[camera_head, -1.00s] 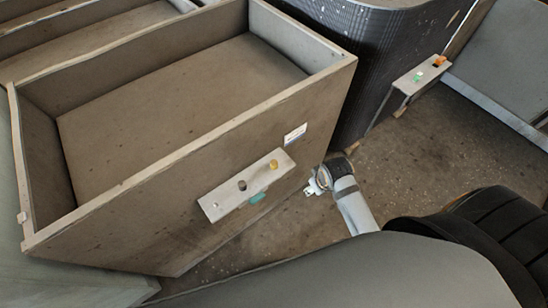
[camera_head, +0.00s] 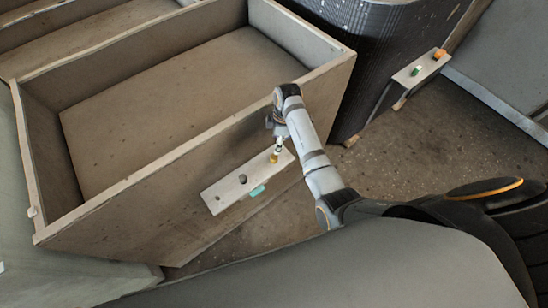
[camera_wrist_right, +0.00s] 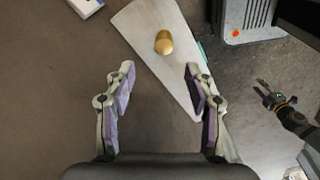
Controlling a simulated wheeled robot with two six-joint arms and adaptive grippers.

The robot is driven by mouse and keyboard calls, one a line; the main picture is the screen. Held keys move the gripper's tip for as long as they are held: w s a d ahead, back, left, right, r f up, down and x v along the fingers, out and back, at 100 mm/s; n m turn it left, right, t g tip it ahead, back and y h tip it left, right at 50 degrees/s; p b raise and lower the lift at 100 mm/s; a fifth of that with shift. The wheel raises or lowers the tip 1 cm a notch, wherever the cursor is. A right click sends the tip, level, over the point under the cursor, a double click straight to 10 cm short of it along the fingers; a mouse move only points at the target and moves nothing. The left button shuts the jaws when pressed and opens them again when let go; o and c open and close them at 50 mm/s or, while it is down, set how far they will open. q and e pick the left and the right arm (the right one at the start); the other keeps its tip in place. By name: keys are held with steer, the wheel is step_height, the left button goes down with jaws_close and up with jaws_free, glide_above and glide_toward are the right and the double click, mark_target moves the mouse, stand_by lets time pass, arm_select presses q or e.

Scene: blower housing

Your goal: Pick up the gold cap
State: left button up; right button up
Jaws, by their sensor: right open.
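The gold cap (camera_head: 273,158) stands at the right end of a pale narrow plate (camera_head: 225,194) beside the large open box. In the right wrist view the gold cap (camera_wrist_right: 163,42) is ahead of the fingers, near the plate's wide end. My right gripper (camera_wrist_right: 158,92) is open and empty, with the cap roughly centred beyond its fingertips. In the head view my right gripper (camera_head: 279,142) is just above the cap; contact cannot be judged. My left gripper (camera_wrist_right: 274,92) shows at the right of the wrist view, away from the plate, small with its fingers spread.
A large open box (camera_head: 190,160) rises behind the plate. A teal piece (camera_head: 257,190) sits at the plate's near edge, and a dark round hole or piece (camera_head: 243,179) is on the plate. Speckled floor (camera_head: 400,160) lies between.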

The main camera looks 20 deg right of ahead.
glide_above(275, 156)
steer(key=f, duration=0.4)
steer(key=shift+w+d+f, duration=0.15)
steer(key=shift+w+f, duration=0.1)
steer(key=shift+w, duration=0.05)
steer(key=shift+s+a+f+p, duration=0.15)
steer(key=shift+f+p, duration=0.05)
steer(key=shift+f, duration=1.1)
steer(key=shift+s+a+f+p, duration=0.1)
steer(key=shift+f+p, duration=0.1)
steer(key=shift+f, duration=1.05)
steer(key=c, duration=1)
steer(key=shift+c, duration=0.2)
